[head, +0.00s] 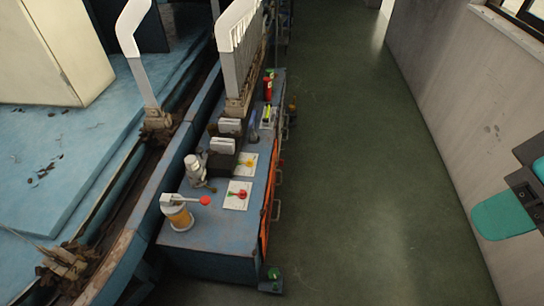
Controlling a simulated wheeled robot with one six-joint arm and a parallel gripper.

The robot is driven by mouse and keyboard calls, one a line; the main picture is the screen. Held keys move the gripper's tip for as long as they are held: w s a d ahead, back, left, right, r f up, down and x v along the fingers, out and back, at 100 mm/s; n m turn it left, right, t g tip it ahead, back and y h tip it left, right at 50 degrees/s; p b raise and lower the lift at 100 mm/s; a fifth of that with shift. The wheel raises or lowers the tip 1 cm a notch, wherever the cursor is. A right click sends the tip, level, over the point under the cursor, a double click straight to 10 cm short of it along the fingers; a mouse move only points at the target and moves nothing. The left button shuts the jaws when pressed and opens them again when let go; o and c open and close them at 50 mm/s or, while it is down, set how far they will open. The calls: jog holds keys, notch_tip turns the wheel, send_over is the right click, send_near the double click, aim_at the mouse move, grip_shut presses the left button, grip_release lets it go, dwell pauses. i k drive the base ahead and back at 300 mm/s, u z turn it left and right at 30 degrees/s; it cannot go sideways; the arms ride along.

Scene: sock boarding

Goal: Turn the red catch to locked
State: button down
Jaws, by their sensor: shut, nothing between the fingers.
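The red catch (242,194) is a small red piece on a square white plate on top of the blue machine bench, near its front end. A small green patch shows beside it on the plate. The catch is too small here to tell how it is turned. A similar plate just behind bears a yellow piece (247,163).
A grey metal fitting (194,166) and upright white boards (238,50) stand farther back. The green floor (350,200) right of the bench is clear.

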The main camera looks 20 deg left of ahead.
aim_at(280, 162)
jog(key=u, duration=0.4)
jog(key=i, duration=0.45)
jog(key=k, duration=0.6)
jog(key=z, duration=1.05)
jog(key=i, duration=0.65)
jog(key=z, duration=0.5)
jog(key=i, duration=0.9)
jog(key=u, duration=0.45)
jog(key=i, duration=0.75)
jog(key=u, duration=0.95)
jog(key=i, duration=0.4)
jog(key=u, duration=0.35)
